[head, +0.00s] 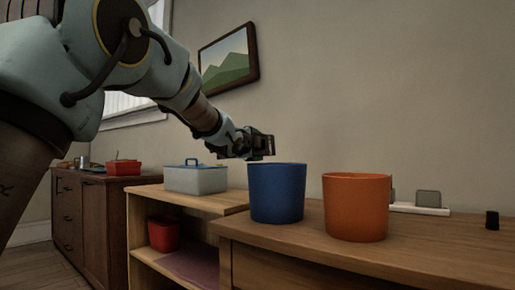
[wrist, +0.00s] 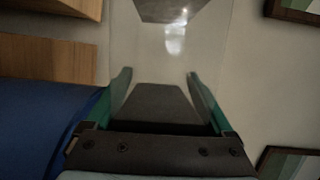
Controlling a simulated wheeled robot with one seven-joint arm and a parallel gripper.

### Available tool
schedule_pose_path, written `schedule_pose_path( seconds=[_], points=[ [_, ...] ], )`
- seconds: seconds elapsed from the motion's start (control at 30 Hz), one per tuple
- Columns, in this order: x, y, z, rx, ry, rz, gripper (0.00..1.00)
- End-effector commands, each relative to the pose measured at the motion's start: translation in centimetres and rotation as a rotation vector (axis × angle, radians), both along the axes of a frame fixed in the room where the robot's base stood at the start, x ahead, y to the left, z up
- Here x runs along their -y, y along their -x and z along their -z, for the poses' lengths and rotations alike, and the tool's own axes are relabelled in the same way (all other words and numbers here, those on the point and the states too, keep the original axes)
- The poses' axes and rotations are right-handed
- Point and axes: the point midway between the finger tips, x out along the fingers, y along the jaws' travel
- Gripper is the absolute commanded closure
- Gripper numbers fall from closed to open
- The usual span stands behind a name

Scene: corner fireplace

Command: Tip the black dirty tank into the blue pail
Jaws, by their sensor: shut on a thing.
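The blue pail (head: 277,194) stands upright on the wooden top, left of an orange pail. My gripper (head: 262,146) is just above and slightly left of the blue pail's rim. In the wrist view my gripper (wrist: 158,78) is shut on the black tank, whose dark part (wrist: 156,102) sits between the green fingers. A pale, see-through body with a bright glint and a dark far end extends beyond the fingertips, apparently the same tank. The blue pail also fills the lower left of the wrist view (wrist: 40,130). I cannot see inside the pail or the tank's contents.
The orange pail (head: 356,208) stands close on the right of the blue one. A white base with grey blocks (head: 424,203) and a small black object (head: 492,220) lie further right. A grey lidded box (head: 196,179) stands left. A framed picture (head: 229,61) hangs behind.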

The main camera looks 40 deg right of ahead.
Motion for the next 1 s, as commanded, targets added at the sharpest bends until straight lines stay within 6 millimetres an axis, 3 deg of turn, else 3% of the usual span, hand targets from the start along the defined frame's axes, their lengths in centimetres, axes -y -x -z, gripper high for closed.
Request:
schedule_pose_path(
  seconds=[1.0],
  points=[
    [0.01,0.03,0.3,0.07,-0.016,0.001,0.88]
  ],
)
